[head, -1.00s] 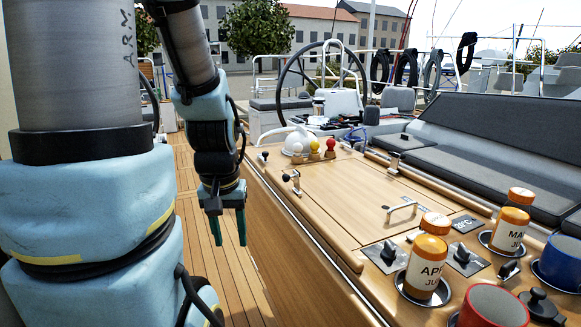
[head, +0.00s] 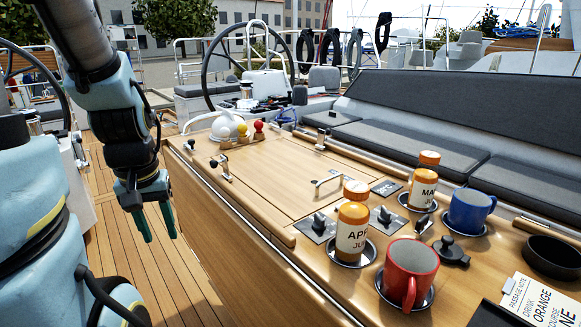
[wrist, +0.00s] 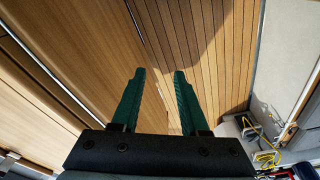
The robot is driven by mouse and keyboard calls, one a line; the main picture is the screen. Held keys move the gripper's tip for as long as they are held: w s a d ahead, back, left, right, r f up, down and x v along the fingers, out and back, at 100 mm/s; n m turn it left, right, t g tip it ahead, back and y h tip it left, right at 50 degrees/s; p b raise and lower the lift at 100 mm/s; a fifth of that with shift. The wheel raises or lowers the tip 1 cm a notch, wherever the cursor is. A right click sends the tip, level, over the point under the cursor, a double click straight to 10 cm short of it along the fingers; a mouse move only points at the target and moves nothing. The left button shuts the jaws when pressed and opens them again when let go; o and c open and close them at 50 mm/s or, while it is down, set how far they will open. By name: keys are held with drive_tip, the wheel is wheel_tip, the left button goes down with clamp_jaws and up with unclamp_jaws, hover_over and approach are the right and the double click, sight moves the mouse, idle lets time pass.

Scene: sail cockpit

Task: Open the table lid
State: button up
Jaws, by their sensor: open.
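The table lid (head: 262,170) is a flat wooden panel in the cockpit table top, lying flush and closed. A metal bar handle (head: 328,181) stands on it near its front right part. Metal latches (head: 222,168) sit along its left edge, and another latch (head: 321,139) is at its far right edge. My gripper (head: 158,226) hangs to the left of the table, below the top and over the deck, apart from the lid. In the wrist view its green fingers (wrist: 155,95) are spread, with nothing between them.
A red mug (head: 410,268), a blue mug (head: 470,208) and orange-capped bottles (head: 351,232) stand in holders at the near end. The wooden deck (head: 115,255) left of the table is clear.

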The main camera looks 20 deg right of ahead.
drive_tip(key=w+d+r+m+b, duration=0.1)
drive_tip(key=w+d+m, duration=0.1)
drive_tip(key=d, duration=0.4)
drive_tip(key=w+d+r+m+g+b, duration=0.1)
drive_tip(key=w+d+r+m, duration=0.1)
drive_tip(key=w+d, duration=0.3)
drive_tip(key=w+d+r+m+b, duration=0.1)
drive_tip(key=w+d+r+m, duration=0.1)
drive_tip(key=w+d, duration=0.2)
drive_tip(key=shift+w+d+r+g+h, duration=0.1)
drive_tip(key=shift+d+g+h, duration=0.05)
drive_tip(key=shift+d, duration=0.75)
drive_tip(key=shift+w+d+r+g+h, duration=0.1)
drive_tip(key=shift+d+g+h, duration=0.05)
drive_tip(key=shift+d, duration=0.75)
drive_tip(key=s+d+r+m+g+b, duration=0.1)
drive_tip(key=d+r+m, duration=0.3)
drive_tip(key=d, duration=0.6)
drive_tip(key=s+d+r+m+g+b, duration=0.1)
drive_tip(key=s+d+r+m+b, duration=0.2)
drive_tip(key=d, duration=0.7)
drive_tip(key=p, duration=0.2)
hover_over(328, 189)
wheel_tip(328, 189, down, 10)
drive_tip(key=shift+r, duration=0.25)
clamp_jaws()
